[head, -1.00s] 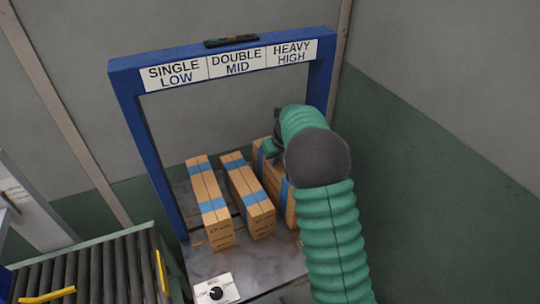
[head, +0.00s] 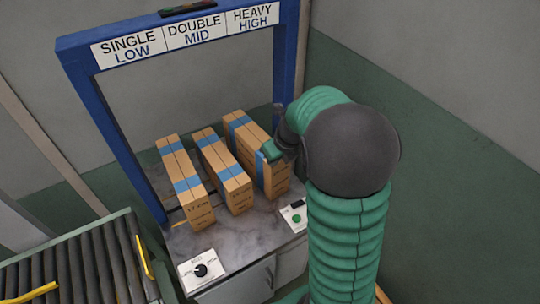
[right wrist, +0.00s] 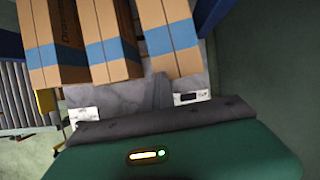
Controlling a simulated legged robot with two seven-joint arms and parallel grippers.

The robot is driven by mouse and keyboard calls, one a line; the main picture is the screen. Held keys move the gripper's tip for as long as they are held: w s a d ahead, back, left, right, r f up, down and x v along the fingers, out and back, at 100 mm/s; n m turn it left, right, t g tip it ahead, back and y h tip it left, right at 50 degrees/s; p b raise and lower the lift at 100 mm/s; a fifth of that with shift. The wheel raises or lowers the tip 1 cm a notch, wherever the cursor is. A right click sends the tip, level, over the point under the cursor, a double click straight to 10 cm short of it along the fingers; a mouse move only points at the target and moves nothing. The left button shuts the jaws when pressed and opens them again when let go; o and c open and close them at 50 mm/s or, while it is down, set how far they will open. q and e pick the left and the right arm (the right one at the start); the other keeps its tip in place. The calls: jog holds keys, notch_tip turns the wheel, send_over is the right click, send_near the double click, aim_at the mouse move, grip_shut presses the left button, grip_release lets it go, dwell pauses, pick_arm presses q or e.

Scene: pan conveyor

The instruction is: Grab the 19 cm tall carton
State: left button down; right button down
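Three upright tan cartons with blue tape stand side by side on a grey marbled top: a left carton (head: 187,185), a middle carton (head: 223,172) and a right carton (head: 248,142). The right carton seems the tallest. The left one's print looks like "17 cm"; the others' print is too small to read. My right gripper (head: 270,151) is at the near right part of the right carton, overlapping it in the head view; contact is unclear. Its fingers are hidden, so its opening does not show. The right wrist view shows the right carton (right wrist: 170,30) ahead. My left gripper is out of view.
A blue frame (head: 88,110) with SINGLE LOW, DOUBLE MID and HEAVY HIGH signs stands over the cartons. A dial panel (head: 202,270) and a green-button panel (head: 295,216) sit on the front edge. A roller conveyor (head: 80,265) is at lower left.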

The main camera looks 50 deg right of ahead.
jog(key=shift+c, duration=2.2)
grip_release()
jog(key=shift+r, duration=0.1)
